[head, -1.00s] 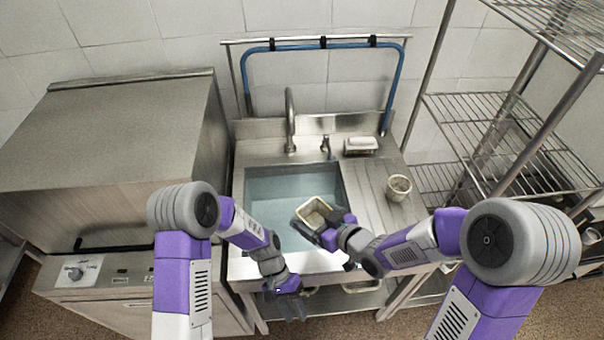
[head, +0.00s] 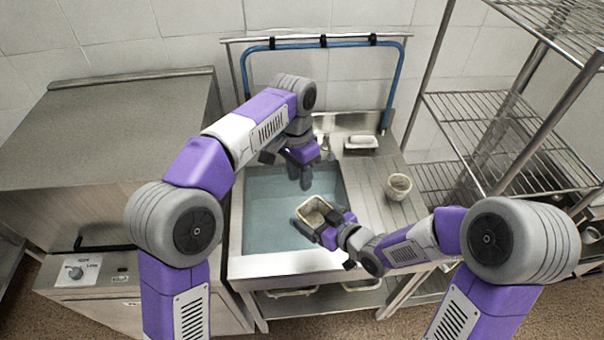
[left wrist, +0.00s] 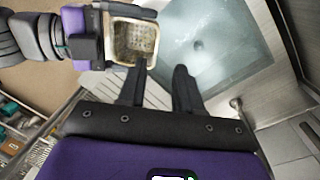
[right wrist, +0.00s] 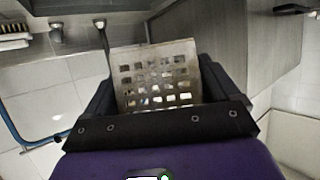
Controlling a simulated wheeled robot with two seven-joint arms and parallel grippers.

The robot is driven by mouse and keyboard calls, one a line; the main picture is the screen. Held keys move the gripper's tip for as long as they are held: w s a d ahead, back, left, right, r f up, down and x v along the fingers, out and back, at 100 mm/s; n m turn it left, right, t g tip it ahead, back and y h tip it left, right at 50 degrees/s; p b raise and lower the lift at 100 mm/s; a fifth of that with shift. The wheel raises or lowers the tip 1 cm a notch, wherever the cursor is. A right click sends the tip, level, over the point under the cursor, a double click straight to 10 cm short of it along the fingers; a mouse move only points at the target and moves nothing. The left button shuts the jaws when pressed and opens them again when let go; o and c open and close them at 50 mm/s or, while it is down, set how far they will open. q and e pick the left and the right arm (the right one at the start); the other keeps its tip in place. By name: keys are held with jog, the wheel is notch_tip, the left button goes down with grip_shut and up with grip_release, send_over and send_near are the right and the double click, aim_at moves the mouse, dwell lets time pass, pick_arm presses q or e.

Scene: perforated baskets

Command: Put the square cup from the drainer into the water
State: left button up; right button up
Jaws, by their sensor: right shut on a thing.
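The square cup (head: 313,207) is a beige basket with perforated walls, and it also shows in the right wrist view (right wrist: 157,78) and the left wrist view (left wrist: 133,43). My right gripper (head: 322,222) is shut on it and holds it over the right front part of the sink. The water (head: 278,215) fills the sink basin below. My left gripper (head: 305,185) is open and empty above the back right of the basin, its fingers pointing down. In the left wrist view its fingers (left wrist: 158,88) are apart, with the cup beyond them. The grooved drainer (head: 368,190) is right of the basin.
A round perforated cup (head: 398,187) stands on the drainer. A white brush-like item (head: 361,143) lies in a holder at the back. The faucet is mostly hidden behind my left arm. A wire shelf (head: 490,130) stands at the right, and a steel machine (head: 110,130) at the left.

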aim_at(305, 203)
pick_arm(q)
jog(key=f, duration=0.3)
jog(key=d+f, duration=0.1)
jog(key=f, duration=0.3)
jog(key=s+f, duration=0.1)
jog(key=f, duration=0.3)
jog(key=shift+s+d+f, duration=0.1)
jog(key=shift+d, duration=0.1)
jog(key=shift+c, duration=0.5)
grip_shut()
pick_arm(e)
jog(key=o, duration=0.8)
jog(key=shift+c, duration=0.2)
